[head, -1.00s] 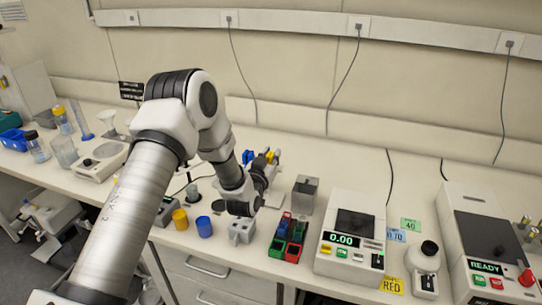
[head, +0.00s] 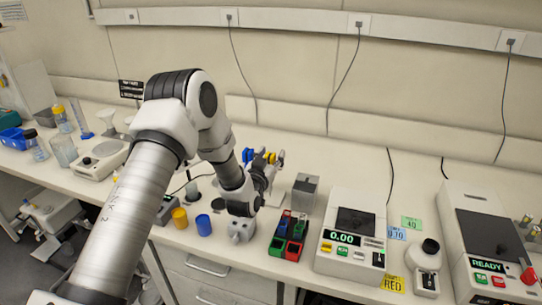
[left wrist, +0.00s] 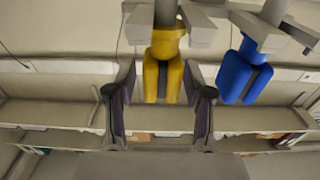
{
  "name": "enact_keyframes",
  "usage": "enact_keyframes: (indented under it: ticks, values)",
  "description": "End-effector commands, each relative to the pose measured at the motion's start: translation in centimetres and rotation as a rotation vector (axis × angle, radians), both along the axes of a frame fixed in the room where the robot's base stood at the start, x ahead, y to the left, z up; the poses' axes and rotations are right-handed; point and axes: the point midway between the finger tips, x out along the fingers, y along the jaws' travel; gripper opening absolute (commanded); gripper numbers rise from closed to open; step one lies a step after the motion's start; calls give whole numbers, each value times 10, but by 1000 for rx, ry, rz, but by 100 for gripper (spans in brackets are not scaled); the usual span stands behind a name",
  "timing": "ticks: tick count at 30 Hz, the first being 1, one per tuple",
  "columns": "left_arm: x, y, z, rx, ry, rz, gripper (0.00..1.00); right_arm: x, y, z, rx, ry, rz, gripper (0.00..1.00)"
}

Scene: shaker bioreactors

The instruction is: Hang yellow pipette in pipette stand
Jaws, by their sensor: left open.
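The yellow pipette (left wrist: 165,62) is upright in the left wrist view, its upper part between pale grey prongs of the pipette stand (left wrist: 200,28). A blue pipette (left wrist: 242,75) hangs at the stand beside it on the right. My left gripper (left wrist: 160,100) is open, with one dark finger on each side of the yellow pipette's lower end and gaps to both. In the head view the left gripper (head: 268,170) is at the stand, which my arm mostly hides. The yellow (head: 270,157) and blue (head: 247,155) parts show just behind it. My right gripper is not in view.
Blue (head: 203,225) and yellow (head: 180,217) cups stand near the front edge. The bench behind the grey block is clear.

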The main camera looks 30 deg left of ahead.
Motion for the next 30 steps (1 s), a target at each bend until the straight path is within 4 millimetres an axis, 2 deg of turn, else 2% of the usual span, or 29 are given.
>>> enact_keyframes:
  ticks: [11, 30]
  values:
    - [0, 0, 5, 0, 0, 0, 52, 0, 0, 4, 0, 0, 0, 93]
    - [0, 0, 67, -1, 0, 0, 52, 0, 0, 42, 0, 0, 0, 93]
